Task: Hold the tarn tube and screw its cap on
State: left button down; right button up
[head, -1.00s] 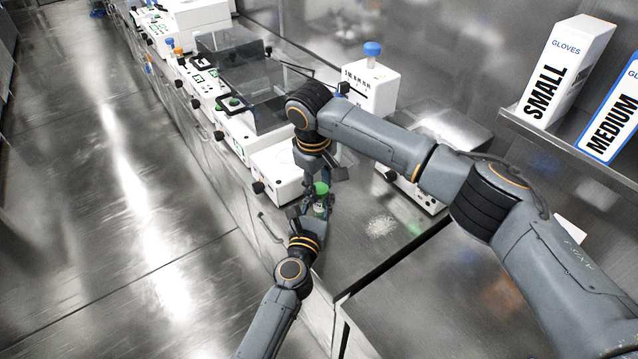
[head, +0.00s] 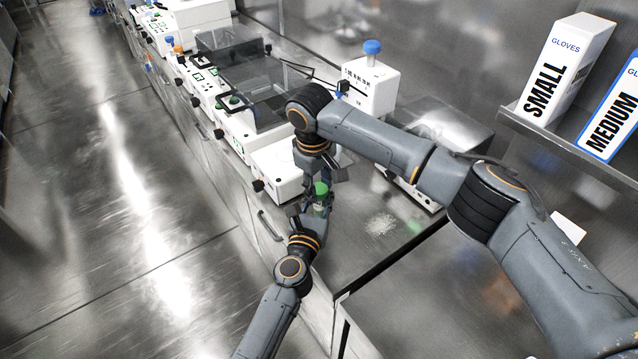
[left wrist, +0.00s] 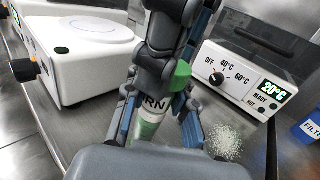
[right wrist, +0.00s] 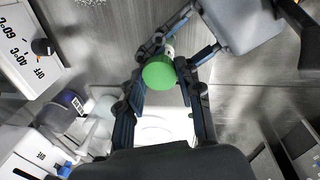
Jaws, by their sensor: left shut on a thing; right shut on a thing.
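The tarn tube (left wrist: 150,118) is white with a label reading "RN" and a green band. My left gripper (left wrist: 158,122) is shut around its body, above the bench. The green cap (right wrist: 160,72) is at the tube's upper end, between the fingertips of my right gripper (right wrist: 163,74), which is shut on it from above. In the head view the cap (head: 321,188) sits right above the left gripper (head: 316,210). In the left wrist view the cap (left wrist: 181,75) is partly hidden by the right gripper. Whether a gap or threads remain between cap and tube cannot be told.
A white hotplate (left wrist: 90,35) and a heater with a 20°C display (left wrist: 240,80) stand nearby. White powder (head: 381,224) lies on the bench to the right. Glove boxes (head: 565,70) stand on a shelf at right.

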jog(key=shift+s+d+f, duration=0.1)
jog(key=shift+d+f, duration=0.1)
jog(key=shift+f, duration=0.3)
jog(key=shift+a+r, duration=0.1)
jog(key=shift+r, duration=0.35)
jog(key=shift+r, duration=0.6)
dwell(0.8)
jog(key=shift+f, duration=0.6)
dwell(0.3)
jog(key=o, duration=0.9)
